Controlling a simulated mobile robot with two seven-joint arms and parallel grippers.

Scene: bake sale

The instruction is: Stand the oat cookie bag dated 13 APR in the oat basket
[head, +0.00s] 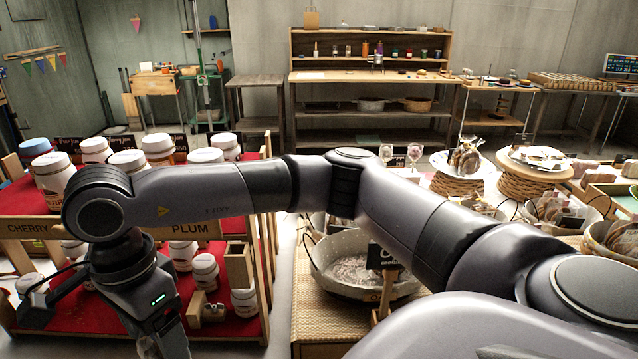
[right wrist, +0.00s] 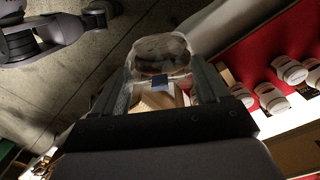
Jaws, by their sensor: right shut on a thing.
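My right arm reaches across the head view, with its wrist (head: 140,290) at the lower left in front of the jar shelf. In the right wrist view my right gripper (right wrist: 163,78) is shut on a clear cookie bag (right wrist: 160,48) with brown contents. No date can be read on it. The oat basket (head: 328,278), a round grey basket with a pale filling, stands on a woven mat right of the jar shelf. It looks empty of bags where visible. A dark sign and my arm hide part of it. My left gripper is not in view.
The jar shelf (head: 100,318), red-covered with several white-lidded jars, stands close around my right wrist. The dark sign (head: 383,258) stands at the basket's front. Baskets with bagged goods (head: 556,210) stand at the right. A wooden rack (head: 370,75) stands at the back.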

